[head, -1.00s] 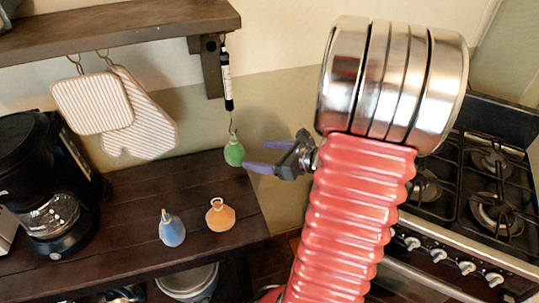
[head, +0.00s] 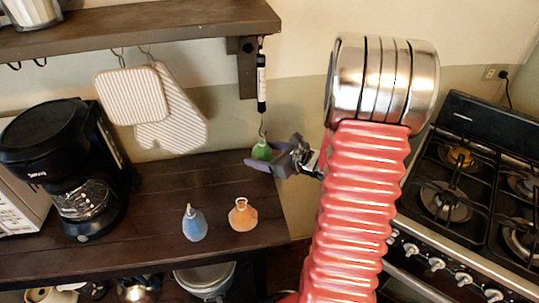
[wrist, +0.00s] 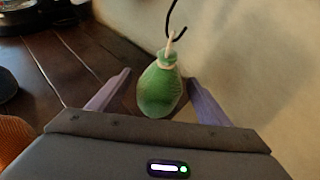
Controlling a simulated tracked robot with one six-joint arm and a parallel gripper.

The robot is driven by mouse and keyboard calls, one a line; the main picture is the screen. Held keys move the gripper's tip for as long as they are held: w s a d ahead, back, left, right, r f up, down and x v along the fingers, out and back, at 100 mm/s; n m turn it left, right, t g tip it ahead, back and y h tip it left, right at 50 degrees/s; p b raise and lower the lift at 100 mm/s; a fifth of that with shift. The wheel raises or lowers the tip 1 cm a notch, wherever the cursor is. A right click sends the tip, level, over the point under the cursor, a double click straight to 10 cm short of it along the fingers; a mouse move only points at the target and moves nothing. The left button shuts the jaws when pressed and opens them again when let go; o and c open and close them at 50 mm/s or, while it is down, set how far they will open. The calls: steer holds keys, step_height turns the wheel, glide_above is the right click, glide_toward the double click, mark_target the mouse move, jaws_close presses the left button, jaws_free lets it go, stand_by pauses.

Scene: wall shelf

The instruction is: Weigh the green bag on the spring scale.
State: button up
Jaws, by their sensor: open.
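The spring scale (head: 261,82) is a dark tube with a white band, hanging from the shelf bracket. The green bag (head: 262,150) hangs from the scale's hook by its tied neck; in the wrist view the bag (wrist: 160,92) hangs upright with the dark hook through its loop. My gripper (head: 263,160) is open, and its purple fingers stand on either side of the bag. In the wrist view a gap shows between the bag and each finger. In the head view the gripper hides the bag's lower part. The scale's reading is too small to make out.
A blue bag (head: 194,224) and an orange bag (head: 243,215) stand on the dark wooden counter (head: 160,245). A coffee maker (head: 70,165) is at left. Striped oven mitts (head: 172,120) hang under the shelf (head: 150,30). A gas stove (head: 465,190) stands at right.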

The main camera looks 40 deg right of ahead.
steer(key=shift+c, duration=0.4)
steer(key=c, duration=1.3)
